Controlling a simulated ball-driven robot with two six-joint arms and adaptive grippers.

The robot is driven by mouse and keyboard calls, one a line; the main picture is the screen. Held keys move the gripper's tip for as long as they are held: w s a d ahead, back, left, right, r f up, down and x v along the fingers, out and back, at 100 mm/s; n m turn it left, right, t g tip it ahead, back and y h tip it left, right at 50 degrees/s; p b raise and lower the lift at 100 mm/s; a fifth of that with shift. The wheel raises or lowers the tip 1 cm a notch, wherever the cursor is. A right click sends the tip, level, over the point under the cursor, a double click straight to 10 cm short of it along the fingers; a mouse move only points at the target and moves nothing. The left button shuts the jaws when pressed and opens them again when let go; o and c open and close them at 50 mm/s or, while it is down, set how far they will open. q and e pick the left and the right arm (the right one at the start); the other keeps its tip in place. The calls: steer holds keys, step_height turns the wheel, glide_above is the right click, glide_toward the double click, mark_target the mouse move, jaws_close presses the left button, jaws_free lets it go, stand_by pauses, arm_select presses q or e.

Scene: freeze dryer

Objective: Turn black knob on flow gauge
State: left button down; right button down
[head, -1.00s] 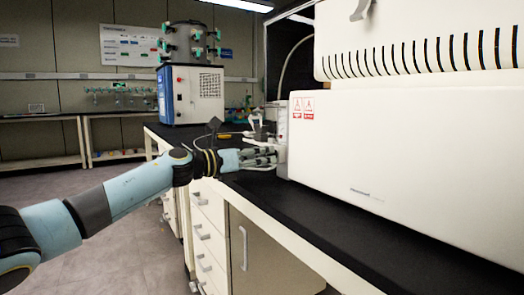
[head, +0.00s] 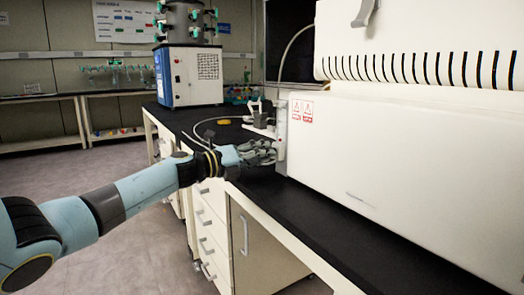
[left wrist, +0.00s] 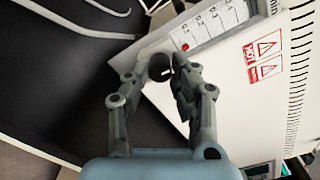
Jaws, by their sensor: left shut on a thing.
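The flow gauge (left wrist: 218,24) is a pale upright panel with a printed scale and a small red mark, fixed beside the white machine. In the head view the gauge (head: 281,130) stands at the machine's left end. Its black knob (left wrist: 160,67) is round and sits between my left fingertips in the left wrist view. My left gripper (left wrist: 158,76) is shut on the knob, with a finger on either side. In the head view my left gripper (head: 268,152) reaches the gauge's lower part, and its fingers hide the knob. My right gripper is out of view.
A large white machine (head: 400,150) fills the right of the black bench (head: 330,215). A blue-and-white freeze dryer (head: 190,76) stands at the back. A small stand (head: 261,118), a cable and a yellow item (head: 224,122) lie behind the gripper. The bench front is clear.

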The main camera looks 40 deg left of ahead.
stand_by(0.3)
arm_select(q)
steer(key=c, duration=1.1)
jaws_free()
steer(key=v, duration=1.2)
